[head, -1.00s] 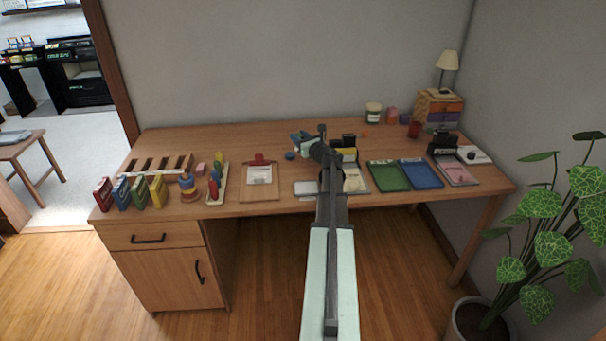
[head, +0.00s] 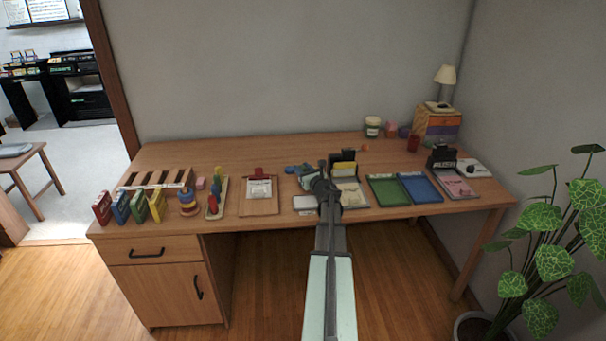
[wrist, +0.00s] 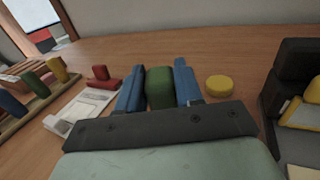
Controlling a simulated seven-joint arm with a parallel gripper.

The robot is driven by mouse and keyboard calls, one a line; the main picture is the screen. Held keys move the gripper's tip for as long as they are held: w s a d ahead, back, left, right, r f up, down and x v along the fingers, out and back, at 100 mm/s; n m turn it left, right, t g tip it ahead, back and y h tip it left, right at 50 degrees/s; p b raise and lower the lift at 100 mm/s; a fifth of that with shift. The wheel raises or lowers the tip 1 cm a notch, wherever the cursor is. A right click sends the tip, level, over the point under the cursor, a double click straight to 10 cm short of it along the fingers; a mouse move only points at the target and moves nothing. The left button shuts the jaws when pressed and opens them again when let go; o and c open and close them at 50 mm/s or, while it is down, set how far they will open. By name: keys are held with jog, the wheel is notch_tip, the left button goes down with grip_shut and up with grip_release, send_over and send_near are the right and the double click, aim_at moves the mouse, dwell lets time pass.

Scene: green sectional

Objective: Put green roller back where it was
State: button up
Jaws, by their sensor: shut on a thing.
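In the wrist view, my gripper (wrist: 159,88) has its two blue fingers closed on the sides of a green roller (wrist: 160,88). The roller is a short, rounded green piece. Its lower part is hidden behind the gripper's dark bar, so I cannot tell whether it touches the desk (wrist: 230,48). In the head view, my gripper (head: 300,170) is over the desk's middle, between the clipboard and the black organizer; the roller cannot be made out there. A wooden tray (head: 224,190) with coloured pegs is left of the clipboard, and it also shows in the wrist view (wrist: 35,103).
A clipboard (head: 259,207) with a red clip lies left of my gripper. A yellow disc (wrist: 219,86) lies just right of the fingers. The black organizer (wrist: 292,75) stands farther right. Green (head: 388,190) and blue (head: 420,187) trays lie beyond. The desk's back middle is clear.

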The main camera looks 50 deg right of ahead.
jog(key=shift+f, duration=0.8)
jog(key=shift+f, duration=0.15)
jog(key=o, duration=1)
jog(key=shift+o, duration=0.2)
jog(key=shift+s, duration=0.1)
jog(key=v, duration=1.1)
jog(key=shift+s+a, duration=0.2)
jog(key=shift+s, duration=0.15)
